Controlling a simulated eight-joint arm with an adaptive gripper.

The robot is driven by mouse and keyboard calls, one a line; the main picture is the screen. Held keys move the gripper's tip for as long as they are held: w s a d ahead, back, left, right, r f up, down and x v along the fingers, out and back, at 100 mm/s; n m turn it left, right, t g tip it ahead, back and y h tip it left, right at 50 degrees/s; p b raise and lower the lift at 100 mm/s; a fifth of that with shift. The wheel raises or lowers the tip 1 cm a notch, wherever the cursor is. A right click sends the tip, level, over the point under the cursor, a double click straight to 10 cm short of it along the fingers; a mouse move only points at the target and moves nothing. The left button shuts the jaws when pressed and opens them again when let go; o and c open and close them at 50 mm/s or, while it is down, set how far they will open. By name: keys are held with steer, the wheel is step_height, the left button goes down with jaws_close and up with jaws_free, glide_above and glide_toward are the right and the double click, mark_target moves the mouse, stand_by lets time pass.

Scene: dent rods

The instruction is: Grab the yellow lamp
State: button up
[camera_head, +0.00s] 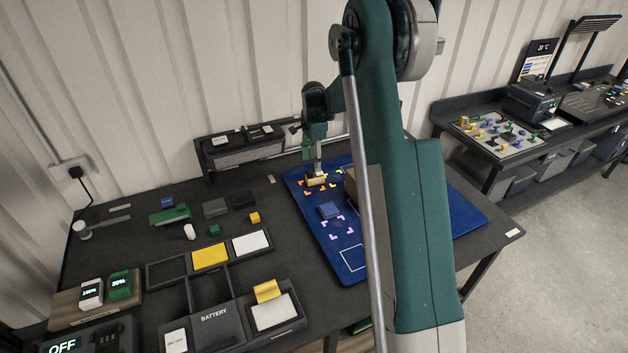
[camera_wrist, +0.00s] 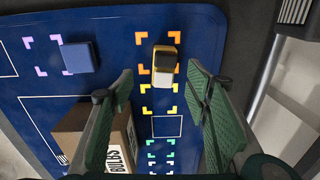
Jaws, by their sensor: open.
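The yellow lamp (camera_wrist: 164,72), a small yellow block with a dark part on it, lies inside the orange corner marks on the blue mat (camera_wrist: 120,40). In the head view the lamp (camera_head: 315,182) is just below my gripper (camera_head: 318,166), which points down over it. In the wrist view my gripper (camera_wrist: 158,75) has its two green fingers wide apart. The lamp shows between and beyond the fingertips, with no visible contact. The gap in height is hard to tell.
A cardboard box marked "BULBS" (camera_wrist: 72,128) stands close by the left finger in the wrist view. A blue block (camera_wrist: 79,57) sits by the purple marks. Battery trays (camera_head: 213,315) and small loose parts fill the table's left side. My arm hides some of the mat.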

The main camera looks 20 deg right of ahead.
mark_target(315, 175)
steer(key=shift+w+d+f+m, duration=0.15)
steer(key=shift+w+d+f, duration=0.05)
steer(key=shift+f, duration=0.3)
steer(key=shift+w+d+f+m, duration=0.1)
steer(key=shift+w+d+f, duration=0.05)
steer(key=shift+f, duration=0.3)
steer(key=shift+w+d+f+m, duration=0.15)
steer(key=shift+w+d+f, duration=0.05)
steer(key=shift+f, duration=0.3)
steer(key=shift+f, duration=1.3)
steer(key=shift+f+p, duration=0.3)
steer(key=shift+f, duration=2.3)
steer(key=c, duration=1.2)
